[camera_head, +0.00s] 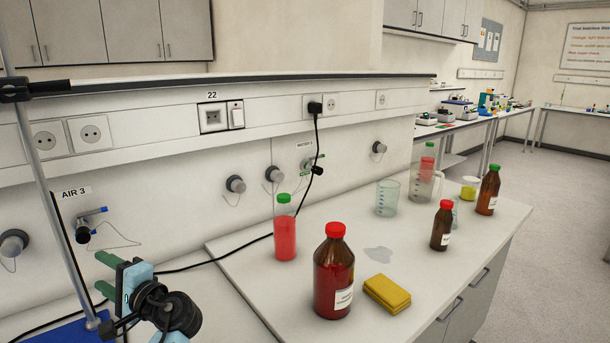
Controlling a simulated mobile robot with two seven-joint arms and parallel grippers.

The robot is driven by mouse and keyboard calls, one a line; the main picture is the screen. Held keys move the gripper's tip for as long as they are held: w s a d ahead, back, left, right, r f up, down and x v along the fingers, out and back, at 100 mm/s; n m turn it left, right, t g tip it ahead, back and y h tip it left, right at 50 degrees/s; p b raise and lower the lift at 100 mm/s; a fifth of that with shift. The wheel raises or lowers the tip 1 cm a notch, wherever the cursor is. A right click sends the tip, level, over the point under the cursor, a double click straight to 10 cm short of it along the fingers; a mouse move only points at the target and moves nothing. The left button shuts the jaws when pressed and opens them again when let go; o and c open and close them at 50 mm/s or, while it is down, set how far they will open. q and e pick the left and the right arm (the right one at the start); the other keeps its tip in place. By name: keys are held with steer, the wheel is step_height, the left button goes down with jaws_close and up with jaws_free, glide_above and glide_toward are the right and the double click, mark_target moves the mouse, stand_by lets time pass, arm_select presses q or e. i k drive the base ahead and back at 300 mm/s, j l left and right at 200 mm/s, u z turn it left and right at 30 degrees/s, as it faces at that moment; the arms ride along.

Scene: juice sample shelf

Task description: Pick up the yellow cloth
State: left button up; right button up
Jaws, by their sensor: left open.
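The yellow cloth (387,293) lies folded on the white bench top (300,317), just right of a large brown bottle with a red cap (334,274). My left gripper (104,274) is at the lower left, with its green fingers apart and nothing between them. It is well to the left of the cloth, with the large brown bottle standing between them in the picture. My right gripper is not in view.
A bottle of red liquid with a green cap (285,230) stands behind the brown one. A clear puddle (378,254) lies behind the cloth. A beaker (387,198), a jug (424,178) and smaller brown bottles (442,226) stand farther back. A metal stand (62,190) rises at left.

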mark_target(391, 296)
steer(key=k+l, duration=1.3)
steer(key=l, duration=0.2)
